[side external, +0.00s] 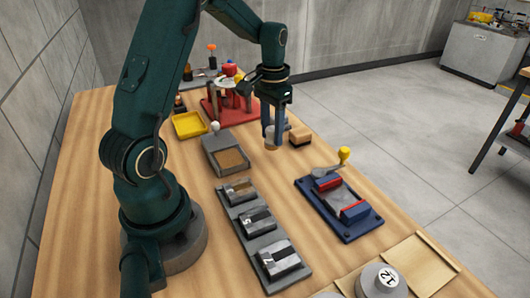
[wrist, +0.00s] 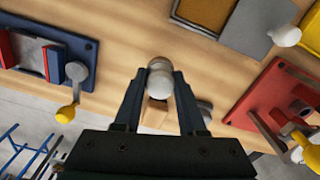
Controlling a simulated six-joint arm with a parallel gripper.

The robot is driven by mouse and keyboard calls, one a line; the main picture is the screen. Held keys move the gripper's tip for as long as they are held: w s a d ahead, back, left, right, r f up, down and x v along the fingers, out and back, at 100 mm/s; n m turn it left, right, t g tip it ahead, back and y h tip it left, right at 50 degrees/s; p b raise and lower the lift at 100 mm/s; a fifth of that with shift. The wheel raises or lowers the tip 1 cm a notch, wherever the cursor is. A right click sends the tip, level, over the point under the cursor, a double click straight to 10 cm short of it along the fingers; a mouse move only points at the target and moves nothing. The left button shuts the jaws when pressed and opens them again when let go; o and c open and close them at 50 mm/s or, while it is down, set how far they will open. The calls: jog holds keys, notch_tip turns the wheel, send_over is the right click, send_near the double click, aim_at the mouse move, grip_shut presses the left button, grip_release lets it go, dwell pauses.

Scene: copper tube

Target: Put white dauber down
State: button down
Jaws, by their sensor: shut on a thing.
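My gripper (side external: 271,140) hangs above the wooden table and points down, with its fingers closed around the white dauber (side external: 271,143). In the wrist view the dauber shows a rounded white end (wrist: 160,82) between the fingertips, with a greyish rim beyond it. Its underside is hidden in the wrist view. I cannot tell whether it touches the table.
A wooden block (side external: 299,136) lies just right of my gripper. A grey tray with a brown pad (side external: 231,158) is at left, with a white knob (side external: 215,127) by its corner. A red stand (side external: 228,108) is behind; a blue fixture (side external: 339,207) is in front.

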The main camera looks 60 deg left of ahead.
aim_at(272, 144)
jog(key=shift+f, duration=1.8)
jog(key=shift+f, duration=0.15)
jog(key=shift+c, duration=2.4)
grip_release()
notch_tip(272, 144, up, 12)
jog(key=shift+r, duration=0.15)
jog(key=s+d+r+m+t, duration=0.1)
jog(key=s+d+t, duration=0.1)
jog(key=s+d, duration=0.4)
jog(key=s+d+r+m+t, duration=0.1)
jog(key=s+d+m+t, duration=0.1)
jog(key=s+d, duration=0.4)
jog(key=shift+s+d+t, duration=0.15)
jog(key=shift+d+t, duration=0.65)
jog(key=shift+d, duration=1.5)
